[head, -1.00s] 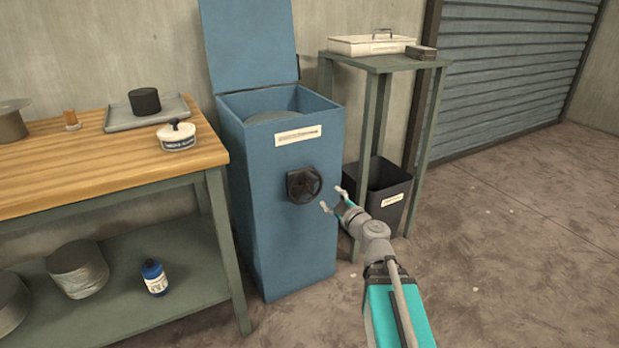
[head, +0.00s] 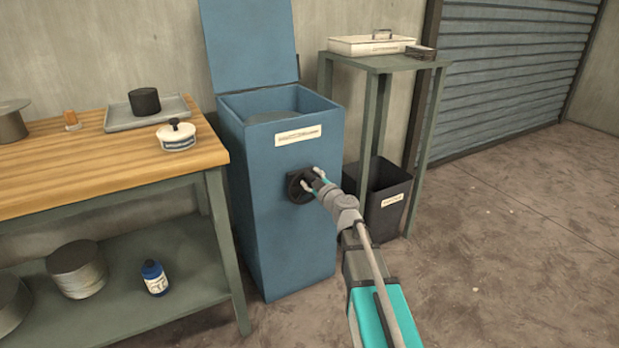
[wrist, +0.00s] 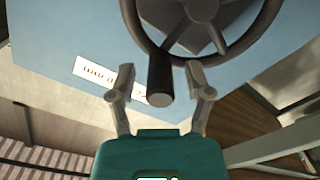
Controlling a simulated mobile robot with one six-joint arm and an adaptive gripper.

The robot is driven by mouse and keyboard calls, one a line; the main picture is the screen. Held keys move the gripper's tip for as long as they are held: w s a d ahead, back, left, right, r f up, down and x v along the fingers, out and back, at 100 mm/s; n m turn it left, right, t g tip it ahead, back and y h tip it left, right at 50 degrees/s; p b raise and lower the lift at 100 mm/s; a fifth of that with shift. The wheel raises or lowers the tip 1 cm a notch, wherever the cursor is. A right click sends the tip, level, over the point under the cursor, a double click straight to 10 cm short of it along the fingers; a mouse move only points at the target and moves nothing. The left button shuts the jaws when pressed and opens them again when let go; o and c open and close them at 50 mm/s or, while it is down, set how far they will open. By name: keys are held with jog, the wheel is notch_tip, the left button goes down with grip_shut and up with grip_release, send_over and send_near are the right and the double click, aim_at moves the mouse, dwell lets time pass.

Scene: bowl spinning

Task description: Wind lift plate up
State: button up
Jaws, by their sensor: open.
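A tall blue cabinet (head: 275,225) stands with its lid up, and a round grey plate (head: 268,116) shows inside its open top. A dark handwheel (head: 297,188) is on the cabinet's front. In the wrist view the handwheel (wrist: 262,30) has a dark knob (wrist: 160,80) sticking out from its rim. My gripper (head: 311,178) is at the wheel. In the wrist view my gripper (wrist: 160,82) is open, with one finger on each side of the knob and a gap visible at both sides. The wheel is partly hidden behind the gripper in the head view.
A wooden-topped bench (head: 80,165) stands close at the left of the cabinet. A green side table (head: 385,62) with a white box (head: 371,45) stands at the right, with a black bin (head: 388,185) below it. The floor at the right is clear.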

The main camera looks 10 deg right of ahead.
jog(key=shift+w+a, duration=0.25)
jog(key=shift+w, duration=0.3)
grip_shut()
